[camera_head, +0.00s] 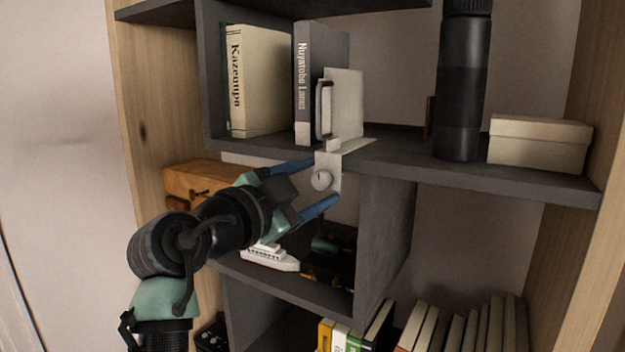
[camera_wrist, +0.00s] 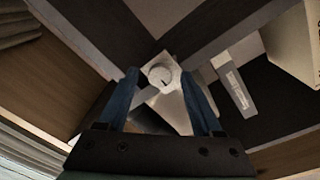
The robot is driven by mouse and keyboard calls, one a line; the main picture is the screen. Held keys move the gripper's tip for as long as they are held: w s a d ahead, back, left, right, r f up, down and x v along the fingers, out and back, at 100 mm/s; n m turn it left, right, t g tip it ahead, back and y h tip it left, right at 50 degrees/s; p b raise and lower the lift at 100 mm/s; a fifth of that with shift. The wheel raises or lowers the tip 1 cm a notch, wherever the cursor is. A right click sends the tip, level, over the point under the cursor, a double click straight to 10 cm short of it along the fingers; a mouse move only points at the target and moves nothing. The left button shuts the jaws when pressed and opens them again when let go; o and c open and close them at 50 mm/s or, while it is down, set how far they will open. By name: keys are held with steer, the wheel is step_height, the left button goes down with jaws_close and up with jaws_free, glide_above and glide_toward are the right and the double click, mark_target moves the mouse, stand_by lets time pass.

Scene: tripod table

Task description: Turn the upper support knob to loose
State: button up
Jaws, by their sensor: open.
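A small round pale knob (camera_head: 321,180) sits on a beige plate (camera_head: 335,160) at the front edge of the middle shelf. The plate belongs to an upright beige support (camera_head: 345,100) with a dark handle on the shelf. The knob also shows in the wrist view (camera_wrist: 160,74), round with a raised grip bar. My gripper (camera_head: 325,182) is open, with one blue finger above the knob and one below it in the head view. In the wrist view the two fingertips (camera_wrist: 159,78) stand on either side of the knob, with gaps visible. I cannot tell whether either finger touches it.
Two books (camera_head: 262,80) stand left of the support. A black bottle (camera_head: 463,85) and a beige box (camera_head: 540,143) stand to its right. Below are a wooden drawer box (camera_head: 195,178), a white toy ship (camera_head: 270,258) and a vertical divider (camera_head: 385,235) close to my gripper.

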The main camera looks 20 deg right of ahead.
steer(key=shift+c, duration=0.4)
jaws_close()
steer(key=shift+n, duration=0.4)
steer(key=n+b, duration=0.2)
steer(key=n, duration=0.1)
steer(key=shift+f+n, duration=0.1)
steer(key=shift+n, duration=0.3)
steer(key=n+t, duration=0.1)
steer(key=n, duration=0.5)
steer(key=shift+n, duration=0.3)
steer(key=n+p, duration=0.1)
steer(key=n, duration=0.4)
steer(key=shift+n, duration=0.4)
steer(key=n+p, duration=0.3)
steer(key=n, duration=0.3)
steer(key=shift+s+t, duration=0.1)
steer(key=shift+t, duration=0.3)
